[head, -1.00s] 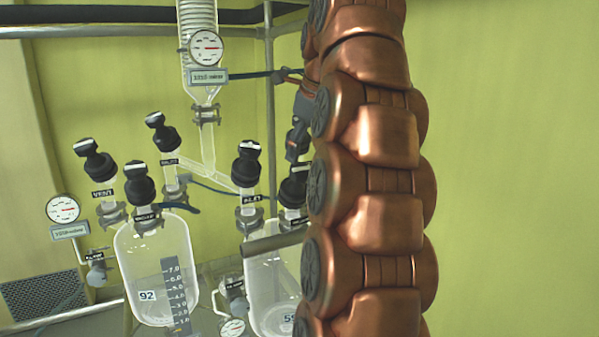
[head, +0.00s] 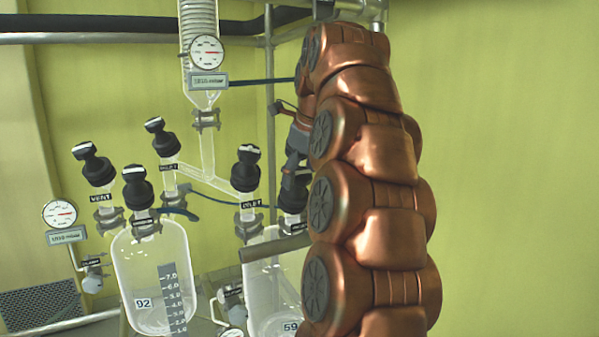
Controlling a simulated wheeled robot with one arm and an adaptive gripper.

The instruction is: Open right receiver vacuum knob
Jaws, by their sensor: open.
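The right receiver (head: 262,282) is a clear glass vessel with a "59" label, partly hidden behind my arm. A black knob (head: 293,197) stands on its right neck, with a small label too small to read. A second black-capped knob (head: 246,168) with a white top mark stands on its left neck. My gripper (head: 293,168) is small, dark grey and largely hidden by my copper arm. It is open and points down directly above the right knob, close to it. I cannot tell whether the fingers touch or surround the knob.
The left receiver (head: 152,262), labelled "92", carries a black knob (head: 138,188), with more knobs behind it. A round gauge (head: 206,52) hangs on the condenser; another gauge (head: 60,213) is at far left. A metal bar (head: 275,247) crosses the right receiver. The right side is open wall.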

